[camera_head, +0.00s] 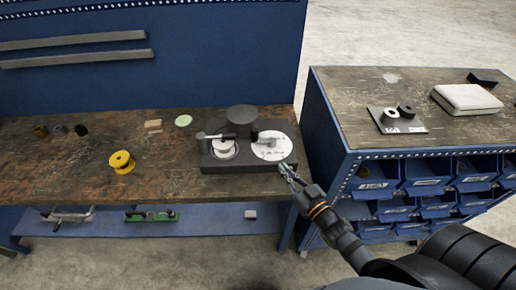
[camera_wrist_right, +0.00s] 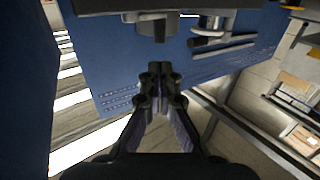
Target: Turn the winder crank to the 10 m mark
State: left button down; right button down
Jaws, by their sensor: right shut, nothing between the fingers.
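The winder (camera_head: 212,167) is a dark base on the wooden workbench in the head view. It carries a white spool (camera_head: 222,150) at left, a dark round column in the middle and a white dial disc (camera_head: 270,148) with markings too small to read at right. A crank handle cannot be clearly made out. My right gripper (camera_head: 285,168) is at the winder's front right corner, close to the dial's edge; I cannot tell whether it touches. In the right wrist view its fingers (camera_wrist_right: 160,88) are shut and empty. My left gripper is not in view.
A yellow spool (camera_head: 122,162) and several small items lie on the bench (camera_head: 60,175) at left. A second bench at right holds a black plate (camera_head: 398,122) with two rolls and a white box (camera_head: 466,98). Blue bins (camera_head: 425,172) sit below it.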

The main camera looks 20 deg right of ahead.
jog(key=shift+d+x, duration=0.25)
jog(key=shift+x, duration=0.85)
jog(key=p, duration=0.6)
send_near(257, 136)
jog(key=x, duration=0.7)
jog(key=shift+s+a, duration=0.1)
